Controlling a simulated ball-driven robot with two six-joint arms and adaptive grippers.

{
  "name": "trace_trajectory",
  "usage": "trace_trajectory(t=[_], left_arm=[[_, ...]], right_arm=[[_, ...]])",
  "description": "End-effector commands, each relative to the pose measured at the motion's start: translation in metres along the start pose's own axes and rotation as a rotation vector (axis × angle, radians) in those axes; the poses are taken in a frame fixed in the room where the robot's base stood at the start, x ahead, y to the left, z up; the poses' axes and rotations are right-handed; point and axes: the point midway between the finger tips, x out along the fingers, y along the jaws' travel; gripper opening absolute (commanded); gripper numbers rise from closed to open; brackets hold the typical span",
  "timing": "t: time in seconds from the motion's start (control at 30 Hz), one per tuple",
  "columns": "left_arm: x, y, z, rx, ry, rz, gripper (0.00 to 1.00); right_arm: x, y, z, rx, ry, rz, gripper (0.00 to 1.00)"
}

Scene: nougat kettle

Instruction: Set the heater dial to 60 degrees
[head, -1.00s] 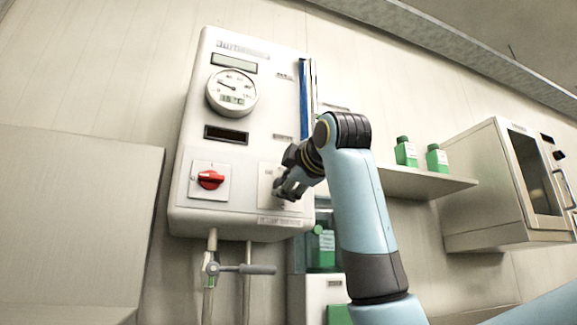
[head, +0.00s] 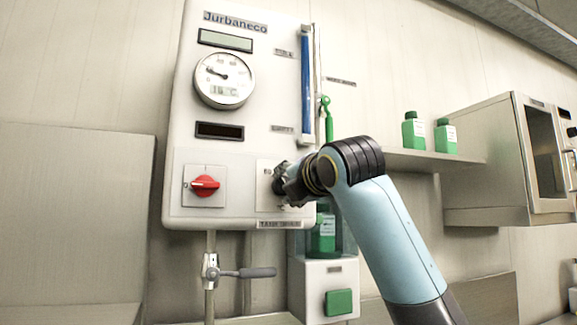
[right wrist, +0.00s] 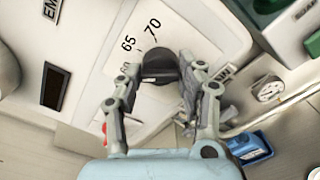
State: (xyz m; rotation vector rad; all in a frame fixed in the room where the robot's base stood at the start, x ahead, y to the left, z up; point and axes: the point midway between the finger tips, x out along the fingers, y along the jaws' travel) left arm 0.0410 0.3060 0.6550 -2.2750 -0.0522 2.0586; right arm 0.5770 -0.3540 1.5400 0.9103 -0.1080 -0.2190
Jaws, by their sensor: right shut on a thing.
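The heater dial is a black knob (right wrist: 160,68) on a white scale plate (right wrist: 128,35) in the right wrist view; the marks 65 and 70 are readable and another, perhaps 60, is partly hidden. My right gripper (right wrist: 153,95) is shut on the knob, one finger on each side. In the head view my right gripper (head: 285,186) is at the plate at the lower right of the white control panel (head: 245,120), and it hides the dial. My left gripper is not in view.
A red rotary switch (head: 205,185) is left of the dial. A round gauge (head: 222,79) sits above. A valve with a grey lever (head: 245,272) is below the panel. Green bottles (head: 414,132) stand on a shelf at right.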

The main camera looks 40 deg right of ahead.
Motion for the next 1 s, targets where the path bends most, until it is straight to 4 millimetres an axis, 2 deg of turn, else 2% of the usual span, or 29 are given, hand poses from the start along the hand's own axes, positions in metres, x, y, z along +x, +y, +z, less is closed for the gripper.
trace_trajectory(t=[0.1,0.3,0.87,0.9,1.0], left_arm=[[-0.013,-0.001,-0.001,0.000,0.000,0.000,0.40],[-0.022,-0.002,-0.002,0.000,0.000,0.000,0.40],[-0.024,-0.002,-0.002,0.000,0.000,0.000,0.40],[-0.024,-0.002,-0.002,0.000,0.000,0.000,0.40],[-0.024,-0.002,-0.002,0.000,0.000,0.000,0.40]], right_arm=[[0.000,0.000,0.000,-0.057,0.005,-0.006,0.06],[0.000,-0.001,-0.001,-0.120,0.005,-0.004,0.06],[0.001,-0.003,-0.002,-0.146,0.005,-0.005,0.06],[0.001,-0.003,-0.002,-0.146,0.005,-0.006,0.43],[0.001,-0.002,-0.002,-0.145,0.004,-0.004,0.56]])
